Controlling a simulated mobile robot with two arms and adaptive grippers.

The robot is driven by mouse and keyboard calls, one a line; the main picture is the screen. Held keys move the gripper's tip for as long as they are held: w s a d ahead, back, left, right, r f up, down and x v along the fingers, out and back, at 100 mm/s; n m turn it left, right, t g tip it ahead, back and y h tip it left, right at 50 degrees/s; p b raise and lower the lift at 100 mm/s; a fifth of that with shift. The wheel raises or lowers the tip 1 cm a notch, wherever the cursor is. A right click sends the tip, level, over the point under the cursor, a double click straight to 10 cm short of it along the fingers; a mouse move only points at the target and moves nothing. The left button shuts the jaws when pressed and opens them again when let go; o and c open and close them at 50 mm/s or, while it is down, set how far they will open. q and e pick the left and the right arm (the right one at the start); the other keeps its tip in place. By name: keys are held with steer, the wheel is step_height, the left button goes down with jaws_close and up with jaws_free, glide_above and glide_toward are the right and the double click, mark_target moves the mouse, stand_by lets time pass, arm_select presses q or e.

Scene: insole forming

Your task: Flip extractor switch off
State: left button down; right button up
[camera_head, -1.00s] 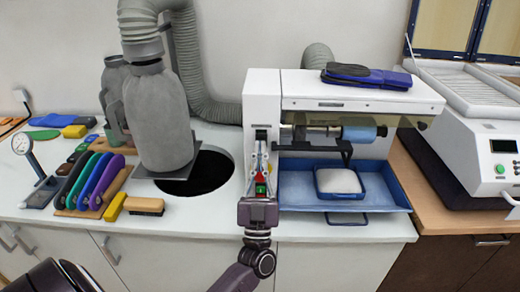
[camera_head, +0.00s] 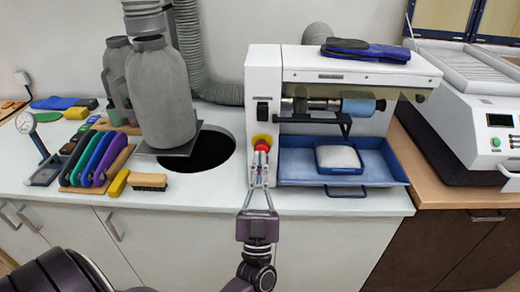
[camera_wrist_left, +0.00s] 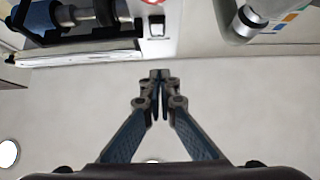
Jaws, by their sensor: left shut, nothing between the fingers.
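A black switch (camera_head: 263,111) sits on the front of the white column of the grinding machine (camera_head: 262,75). Below it is a red stop button (camera_head: 262,145) on a yellow base. My left gripper (camera_head: 262,156) is shut and empty, its fingertips below the switch and overlapping the lower part of the red button. I cannot tell whether the tips touch the button. In the left wrist view the switch (camera_wrist_left: 157,27) shows beyond the shut fingertips (camera_wrist_left: 160,75), apart from them. The switch's position is unclear. My right gripper is not in view.
A grey extractor canister (camera_head: 160,95) stands left of the machine, beside a dark round opening (camera_head: 208,152) in the counter. A blue tray (camera_head: 292,170) lies right of the column. Colored tools (camera_head: 98,160) and a brush (camera_head: 149,182) lie at the left.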

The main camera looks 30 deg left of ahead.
arm_select(q)
steer(key=shift+s+d+f, duration=0.3)
steer(key=shift+s+f, duration=0.05)
steer(key=shift+s, duration=0.15)
steer(key=shift+s+d+f, duration=0.3)
steer(key=shift+s, duration=0.2)
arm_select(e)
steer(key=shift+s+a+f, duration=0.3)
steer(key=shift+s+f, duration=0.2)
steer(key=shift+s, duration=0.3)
arm_select(q)
steer(key=shift+f, duration=0.1)
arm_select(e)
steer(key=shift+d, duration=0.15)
